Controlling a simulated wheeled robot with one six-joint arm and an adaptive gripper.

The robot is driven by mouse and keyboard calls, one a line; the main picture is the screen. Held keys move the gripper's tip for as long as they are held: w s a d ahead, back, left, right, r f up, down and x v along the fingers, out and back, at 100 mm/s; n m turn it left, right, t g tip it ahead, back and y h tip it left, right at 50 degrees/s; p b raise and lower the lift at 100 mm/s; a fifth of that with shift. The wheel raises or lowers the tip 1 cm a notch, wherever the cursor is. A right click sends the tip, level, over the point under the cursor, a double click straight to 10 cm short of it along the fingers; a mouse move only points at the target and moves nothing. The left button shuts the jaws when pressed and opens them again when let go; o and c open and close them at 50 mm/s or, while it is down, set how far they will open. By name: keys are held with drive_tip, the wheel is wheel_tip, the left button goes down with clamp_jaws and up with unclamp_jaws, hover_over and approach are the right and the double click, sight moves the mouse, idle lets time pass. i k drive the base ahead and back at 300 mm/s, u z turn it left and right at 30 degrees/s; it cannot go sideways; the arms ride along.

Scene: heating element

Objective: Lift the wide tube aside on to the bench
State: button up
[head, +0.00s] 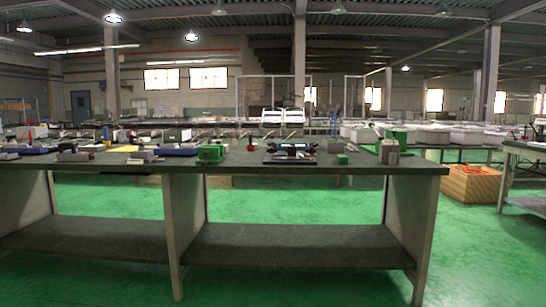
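A long dark workbench (225,166) stands across the middle of the head view, with small items along its top. I cannot make out the wide tube for certain. A dark, low device (291,150) with a horizontal bar-like top sits right of the middle of the bench, but it is too small to tell whether a tube is part of it. My gripper is not in view.
A green box (210,154), a small green block (342,159) and a grey block (389,152) stand on the bench. Blue trays (178,150) lie further left. A wooden crate (472,184) stands right of the bench. Green floor in front is clear.

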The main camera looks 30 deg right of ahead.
sight(292, 155)
drive_tip(key=u, duration=0.3)
drive_tip(key=i, duration=1.8)
drive_tip(key=z, duration=0.5)
drive_tip(key=i, duration=1.05)
drive_tip(key=z, duration=1.65)
drive_tip(key=i, duration=0.6)
drive_tip(key=z, duration=0.55)
